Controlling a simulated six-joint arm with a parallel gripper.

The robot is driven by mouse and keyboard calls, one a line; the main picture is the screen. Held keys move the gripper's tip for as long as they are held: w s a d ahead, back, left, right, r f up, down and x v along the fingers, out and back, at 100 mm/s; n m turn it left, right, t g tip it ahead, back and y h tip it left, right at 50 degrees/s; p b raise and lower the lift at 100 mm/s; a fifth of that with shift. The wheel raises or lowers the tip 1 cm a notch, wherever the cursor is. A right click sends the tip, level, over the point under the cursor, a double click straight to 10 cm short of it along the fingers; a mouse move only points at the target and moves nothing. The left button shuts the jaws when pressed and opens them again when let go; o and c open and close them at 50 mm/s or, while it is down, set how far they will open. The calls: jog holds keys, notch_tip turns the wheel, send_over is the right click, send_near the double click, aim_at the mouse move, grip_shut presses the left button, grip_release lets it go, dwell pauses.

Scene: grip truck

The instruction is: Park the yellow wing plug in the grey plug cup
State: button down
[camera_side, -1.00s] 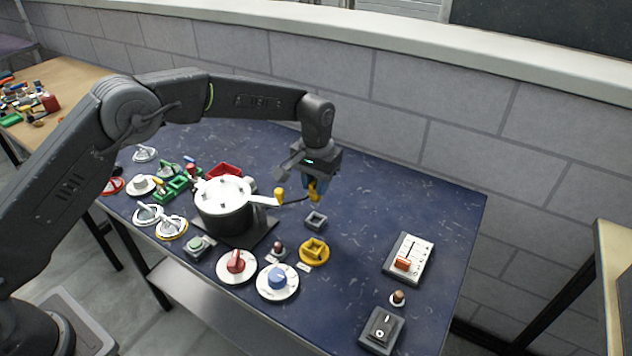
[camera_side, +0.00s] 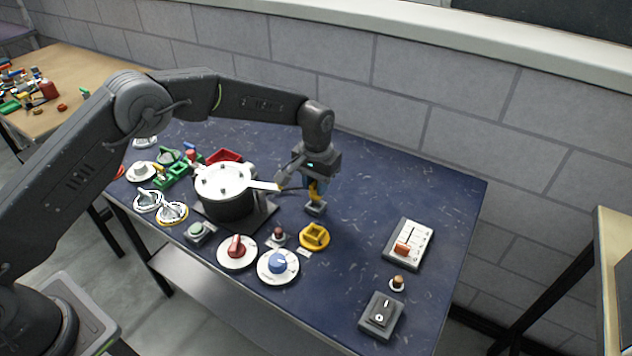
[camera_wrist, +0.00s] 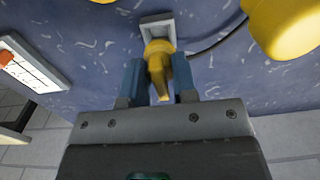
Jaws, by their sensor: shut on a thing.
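The yellow wing plug (camera_wrist: 158,66) is between the two blue fingers of my gripper (camera_wrist: 160,80) in the wrist view, and the fingers are shut on it. The grey plug cup (camera_wrist: 157,22) is a small square cup just beyond the plug's far end. In the side view my gripper (camera_side: 317,188) points down over the grey plug cup (camera_side: 315,209), with the yellow plug (camera_side: 314,193) showing below the fingers. The plug's lower end overlaps the cup in both views. I cannot tell how deep it sits in it.
A black pot with a white lid (camera_side: 226,188) and a crank arm stands left of my gripper. A slider box (camera_side: 408,245) lies to the right. The table between is clear.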

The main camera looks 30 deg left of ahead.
jog(key=shift+f, duration=0.15)
dwell(0.8)
jog(key=shift+f, duration=0.35)
jog(key=shift+f, duration=1)
dwell(1.4)
jog(key=c, duration=0.5)
grip_release()
jog(key=shift+r, duration=0.1)
jog(key=shift+r, duration=3.7)
